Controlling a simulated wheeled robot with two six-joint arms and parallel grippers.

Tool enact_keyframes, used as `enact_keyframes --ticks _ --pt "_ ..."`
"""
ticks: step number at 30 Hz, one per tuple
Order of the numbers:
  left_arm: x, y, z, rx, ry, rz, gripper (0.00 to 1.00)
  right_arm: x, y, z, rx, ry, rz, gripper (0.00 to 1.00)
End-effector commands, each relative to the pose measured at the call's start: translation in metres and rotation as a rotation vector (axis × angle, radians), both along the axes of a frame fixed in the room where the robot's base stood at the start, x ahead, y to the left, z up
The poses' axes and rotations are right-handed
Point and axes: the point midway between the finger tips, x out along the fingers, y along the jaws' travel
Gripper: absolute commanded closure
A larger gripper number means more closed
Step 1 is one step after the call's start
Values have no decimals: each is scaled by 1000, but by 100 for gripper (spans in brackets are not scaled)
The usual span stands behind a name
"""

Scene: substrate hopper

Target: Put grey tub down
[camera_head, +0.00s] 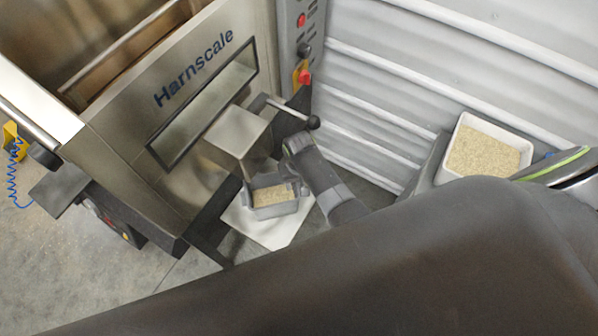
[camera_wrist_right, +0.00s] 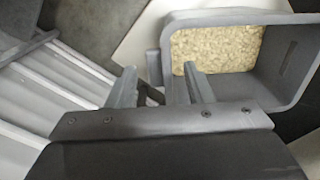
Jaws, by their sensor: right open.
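The grey tub (camera_head: 274,211) stands on a white board below the hopper's spout in the head view, with pale granules inside. In the right wrist view the grey tub (camera_wrist_right: 285,85) fills the upper right, its near wall by my fingers. My right gripper (camera_wrist_right: 158,82) is open, one finger at the tub's inner side and the other outside its wall. In the head view my right arm comes down beside the tub, and its fingertips are hard to make out. My left gripper is not in view.
A steel hopper marked Harnscale (camera_head: 195,65) with a box-like spout (camera_head: 238,132) and a lever (camera_head: 290,110) stands close above. A white bin of granules (camera_head: 487,150) is at the right. The white board (camera_head: 240,222) has some bare room around the tub.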

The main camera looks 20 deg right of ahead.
Motion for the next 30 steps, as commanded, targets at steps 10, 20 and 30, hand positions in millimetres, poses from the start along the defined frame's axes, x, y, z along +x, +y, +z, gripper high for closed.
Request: enact_keyframes --ticks 10,20,30 --pt "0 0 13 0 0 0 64 1 0 64 0 -4 0 53" --pt "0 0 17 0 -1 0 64 0 0 108 1 -1 1 53" --pt "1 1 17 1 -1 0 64 0 0 113 0 0 1 53"
